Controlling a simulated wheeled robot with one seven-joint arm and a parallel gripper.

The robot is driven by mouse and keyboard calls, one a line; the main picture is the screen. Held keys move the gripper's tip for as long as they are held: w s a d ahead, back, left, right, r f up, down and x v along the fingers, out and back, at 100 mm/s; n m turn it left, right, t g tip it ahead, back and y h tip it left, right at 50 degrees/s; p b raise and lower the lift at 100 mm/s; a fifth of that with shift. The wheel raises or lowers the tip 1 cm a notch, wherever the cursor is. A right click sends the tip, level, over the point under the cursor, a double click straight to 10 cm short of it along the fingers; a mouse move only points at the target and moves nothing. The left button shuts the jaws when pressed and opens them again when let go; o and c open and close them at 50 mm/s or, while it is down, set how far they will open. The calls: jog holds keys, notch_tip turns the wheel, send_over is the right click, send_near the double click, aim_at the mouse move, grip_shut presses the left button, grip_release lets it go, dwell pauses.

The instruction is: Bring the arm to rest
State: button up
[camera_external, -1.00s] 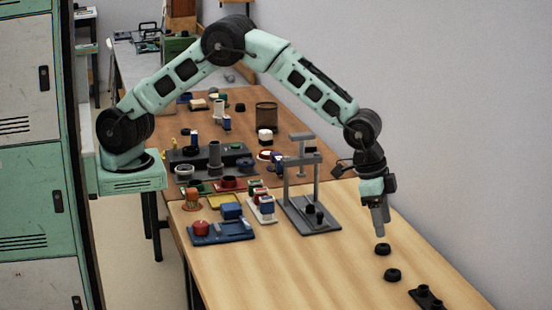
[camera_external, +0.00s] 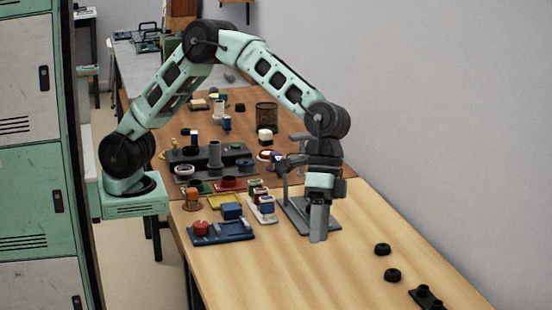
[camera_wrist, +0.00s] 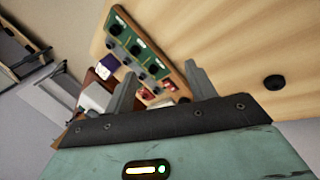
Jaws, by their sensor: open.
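My gripper (camera_external: 318,238) points down above the light wooden table (camera_external: 350,275), in front of the grey press-like stand (camera_external: 330,214), which it and my wrist partly cover. In the wrist view my two grey fingers (camera_wrist: 160,85) stand apart with nothing held between them. Whether the fingertips touch anything below cannot be told, but no contact shows. My arm is bent, with its elbow high and its forearm reaching down to the right.
A blue tray (camera_external: 240,236) with a red round part (camera_external: 200,228) lies to the left of my gripper. Two black rings (camera_external: 382,249) and a black holder (camera_external: 428,298) lie to the right. The front middle of the table is clear. A wall stands at right.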

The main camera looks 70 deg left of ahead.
jog(key=w+a+r+n+t+y+p, duration=0.1)
jog(key=w+a, duration=0.2)
jog(key=a, duration=0.5)
jog(key=w+a+n+t+p, duration=0.15)
jog(key=w+a, duration=0.25)
jog(key=a, duration=0.5)
jog(key=w+a+r+n+y, duration=0.1)
jog(key=w+a+n, duration=0.15)
jog(key=a, duration=0.55)
jog(key=a+n+y+p, duration=0.1)
jog(key=a+n+p, duration=0.1)
jog(key=a, duration=1.7)
jog(key=s+a+r+n+y+p, duration=0.15)
jog(key=s+a, duration=0.25)
jog(key=a, duration=0.4)
jog(key=s+a+n+p, duration=0.1)
jog(key=s+a+n, duration=0.1)
jog(key=s+a, duration=0.45)
jog(key=s+a+n+p, duration=0.2)
jog(key=s+a+n, duration=0.1)
jog(key=s+a, duration=0.7)
jog(key=s, duration=0.4)
jog(key=shift+a+f+n, duration=0.15)
jog(key=shift+a+n, duration=0.1)
jog(key=shift+n, duration=0.1)
